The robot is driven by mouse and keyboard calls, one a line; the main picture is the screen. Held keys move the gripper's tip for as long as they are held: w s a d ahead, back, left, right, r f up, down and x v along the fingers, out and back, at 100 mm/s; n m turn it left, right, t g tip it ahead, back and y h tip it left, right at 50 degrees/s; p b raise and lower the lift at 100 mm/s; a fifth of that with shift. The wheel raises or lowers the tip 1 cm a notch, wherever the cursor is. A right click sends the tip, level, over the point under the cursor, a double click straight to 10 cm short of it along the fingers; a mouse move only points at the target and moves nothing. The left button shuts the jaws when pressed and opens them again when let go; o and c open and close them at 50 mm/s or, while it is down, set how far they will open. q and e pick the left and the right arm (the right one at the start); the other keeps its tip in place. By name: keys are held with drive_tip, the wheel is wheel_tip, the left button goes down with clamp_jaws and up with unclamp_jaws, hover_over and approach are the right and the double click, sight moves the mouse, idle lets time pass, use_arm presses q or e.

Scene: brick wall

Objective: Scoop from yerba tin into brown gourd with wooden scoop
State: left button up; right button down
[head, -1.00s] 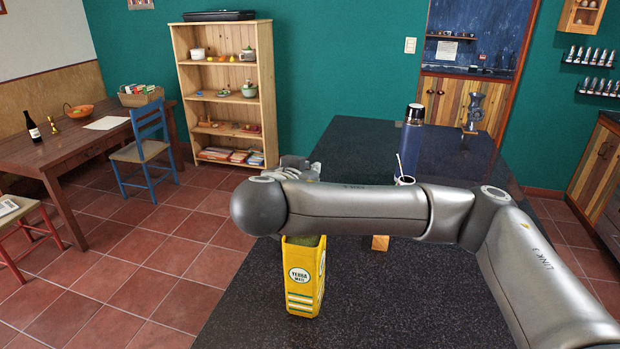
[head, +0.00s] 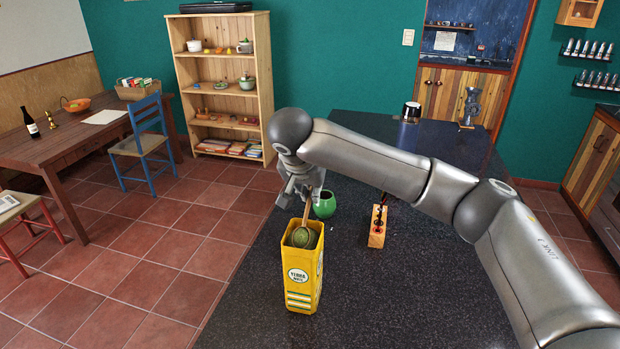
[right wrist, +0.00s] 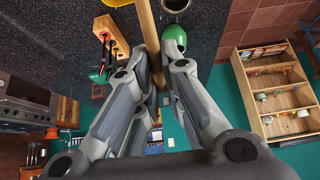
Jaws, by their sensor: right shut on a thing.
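The yellow yerba tin (head: 302,288) stands upright and open on the dark counter. My right gripper (head: 306,190) is above it in the head view, shut on the wooden scoop's handle (head: 307,215). The scoop's bowl is at the tin's mouth with green yerba around or in it; I cannot tell how full it is. In the right wrist view, the handle (right wrist: 149,32) runs up from between the fingers (right wrist: 152,75). No gourd is clearly brown; a dark-mouthed, light-rimmed vessel (right wrist: 175,5) is cut off at the top edge. My left gripper is not in view.
A green gourd (head: 324,205) stands just behind the tin; it also shows in the wrist view (right wrist: 174,38). A wooden block (head: 377,232) with thin dark items stands to its right. My right arm hides part of the counter. The front counter is clear.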

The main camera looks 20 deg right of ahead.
drive_tip(key=shift+w+d+r+g+y+p, duration=0.15)
drive_tip(key=shift+w+r+g+p, duration=0.2)
drive_tip(key=shift+p, duration=0.65)
drive_tip(key=shift+d+r+g+y+p, duration=0.15)
drive_tip(key=shift+r+p, duration=0.3)
drive_tip(key=shift+p, duration=0.55)
drive_tip(key=shift+w+d+r+g+y+p, duration=0.1)
drive_tip(key=shift+w+r+g+y+p, duration=0.2)
drive_tip(key=shift+p, duration=0.7)
drive_tip(key=shift+w+d+r+g+y, duration=0.55)
drive_tip(key=shift+w+r+g+y, duration=0.15)
drive_tip(key=shift+g, duration=0.35)
drive_tip(key=shift+w+d+r+g+y, duration=0.55)
drive_tip(key=shift+w+r+g, duration=0.2)
drive_tip(key=shift+g, duration=0.3)
drive_tip(key=shift+w+f, duration=0.1)
drive_tip(key=shift+a, duration=0.1)
